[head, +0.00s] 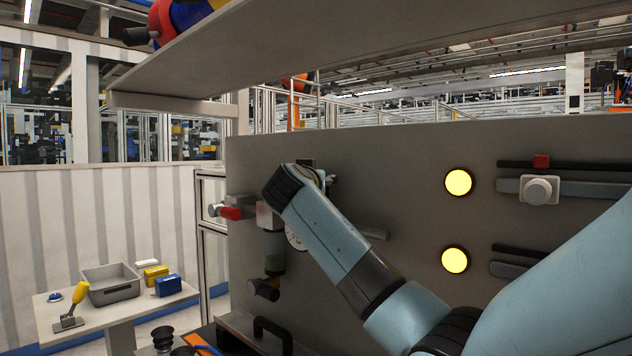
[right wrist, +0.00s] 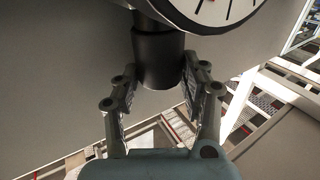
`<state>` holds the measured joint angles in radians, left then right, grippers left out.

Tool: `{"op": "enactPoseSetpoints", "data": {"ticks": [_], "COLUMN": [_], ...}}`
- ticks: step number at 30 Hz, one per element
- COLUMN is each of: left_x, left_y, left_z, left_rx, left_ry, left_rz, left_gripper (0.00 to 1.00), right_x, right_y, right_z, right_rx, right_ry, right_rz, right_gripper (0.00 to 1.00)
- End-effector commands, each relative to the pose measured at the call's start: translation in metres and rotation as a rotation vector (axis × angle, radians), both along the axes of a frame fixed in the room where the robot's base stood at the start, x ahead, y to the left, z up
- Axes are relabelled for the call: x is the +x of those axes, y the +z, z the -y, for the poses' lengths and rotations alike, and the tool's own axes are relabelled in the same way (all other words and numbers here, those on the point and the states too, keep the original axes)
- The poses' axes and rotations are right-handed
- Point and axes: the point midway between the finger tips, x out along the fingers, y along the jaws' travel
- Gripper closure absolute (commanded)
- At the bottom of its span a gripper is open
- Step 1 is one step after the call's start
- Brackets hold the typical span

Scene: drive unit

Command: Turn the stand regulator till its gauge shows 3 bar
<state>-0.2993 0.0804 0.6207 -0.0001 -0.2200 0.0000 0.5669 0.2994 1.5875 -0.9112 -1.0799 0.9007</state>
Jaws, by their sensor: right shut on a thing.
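The regulator's dark cylindrical knob (right wrist: 158,58) shows in the right wrist view, just below and left of the round white gauge (right wrist: 226,8). My right gripper (right wrist: 160,78) is shut on this knob, with one finger on each side. Only the gauge's lower edge is in that view, with black ticks and a thin red line; its reading cannot be told. In the head view, my right arm reaches across the grey panel and covers most of the gauge (head: 294,238). The knob and my right fingertips are hidden there. My left gripper is in neither view.
Left of the gauge, the panel (head: 400,190) carries a red-handled valve (head: 232,212) and a dark bowl unit (head: 273,265). Two yellow lamps (head: 458,182) are at right. A shelf (head: 300,45) overhangs the panel. A side table (head: 95,320) holds a grey bin (head: 110,284).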

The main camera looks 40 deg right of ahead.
Motion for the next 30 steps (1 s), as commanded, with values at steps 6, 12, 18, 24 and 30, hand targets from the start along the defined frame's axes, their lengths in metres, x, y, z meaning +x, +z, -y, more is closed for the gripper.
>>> {"op": "enactPoseSetpoints", "data": {"ticks": [6,12,18,24,30], "left_x": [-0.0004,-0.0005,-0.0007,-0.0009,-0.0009], "left_y": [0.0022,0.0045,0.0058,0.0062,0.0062], "left_z": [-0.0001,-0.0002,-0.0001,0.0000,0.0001], "left_rx": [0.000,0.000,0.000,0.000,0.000], "left_ry": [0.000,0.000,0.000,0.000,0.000], "left_rz": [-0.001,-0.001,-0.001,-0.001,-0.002], "left_gripper": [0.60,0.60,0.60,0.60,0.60], "right_x": [-0.0037,-0.0048,-0.0052,-0.0052,-0.0052], "right_y": [0.0009,0.0008,0.0009,0.0006,0.0007], "right_z": [0.0031,0.0048,0.0054,0.0055,0.0057], "right_rx": [-0.005,-0.005,-0.003,-0.001,-0.001], "right_ry": [0.164,0.286,0.364,0.396,0.399], "right_rz": [-0.002,-0.003,-0.001,0.000,0.000], "right_gripper": [0.88,0.88,0.88,0.88,0.88]}}
